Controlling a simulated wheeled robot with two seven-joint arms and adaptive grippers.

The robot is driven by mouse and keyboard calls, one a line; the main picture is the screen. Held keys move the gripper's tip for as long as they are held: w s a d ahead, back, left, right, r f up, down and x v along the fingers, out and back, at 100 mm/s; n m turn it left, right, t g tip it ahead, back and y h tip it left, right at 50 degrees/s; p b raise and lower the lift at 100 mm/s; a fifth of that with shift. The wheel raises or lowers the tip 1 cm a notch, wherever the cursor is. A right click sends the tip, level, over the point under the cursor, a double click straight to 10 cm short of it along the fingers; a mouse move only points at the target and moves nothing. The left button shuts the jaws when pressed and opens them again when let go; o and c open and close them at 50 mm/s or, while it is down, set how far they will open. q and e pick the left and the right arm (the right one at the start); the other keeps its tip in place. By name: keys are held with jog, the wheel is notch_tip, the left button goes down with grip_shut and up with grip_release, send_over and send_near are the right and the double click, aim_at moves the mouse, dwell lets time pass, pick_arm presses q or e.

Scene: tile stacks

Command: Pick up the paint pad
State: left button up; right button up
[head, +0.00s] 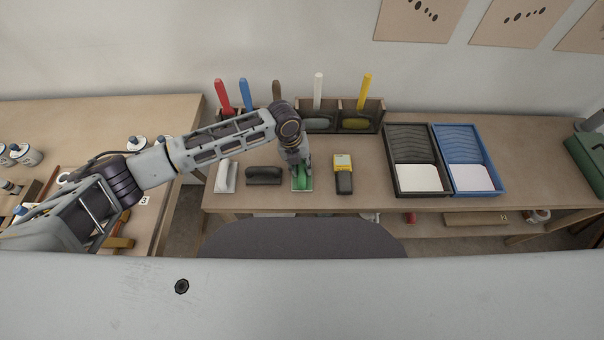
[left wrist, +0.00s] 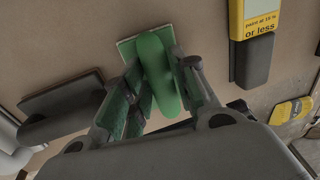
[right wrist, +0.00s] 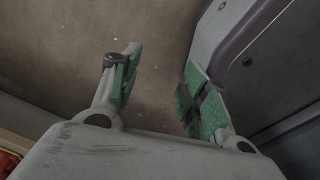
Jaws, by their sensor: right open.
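The paint pad (head: 302,184) is a flat pale-green plate with a rounded green handle, near the front edge of the middle table. In the left wrist view, the paint pad (left wrist: 152,62) has its handle between the two fingers. My left gripper (head: 299,171) comes down over it from above. In the left wrist view, the fingers of my left gripper (left wrist: 157,70) lie against both sides of the handle, shut on it. The plate looks to be at table level. My right gripper (right wrist: 160,80) is open and empty over a plain brown surface; it is outside the head view.
Left of the pad lie a black handled tool (head: 263,175) and a white-grey one (head: 227,176). A yellow-and-black device (head: 343,174) lies to its right. Behind stands a holder (head: 350,124) with coloured handles. A black tray (head: 408,134) and a blue tray (head: 461,134) are farther right.

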aim_at(301, 165)
pick_arm(q)
jog(key=c, duration=0.5)
pick_arm(e)
jog(key=shift+d, duration=0.8)
pick_arm(q)
jog(key=shift+r, duration=0.1)
jog(key=shift+r, duration=0.45)
notch_tip(301, 165, up, 8)
jog(key=shift+f, duration=0.15)
jog(key=shift+r, duration=0.6)
pick_arm(e)
jog(key=shift+s+a+r, duration=0.1)
jog(key=shift+a+r, duration=0.1)
jog(key=shift+a, duration=0.15)
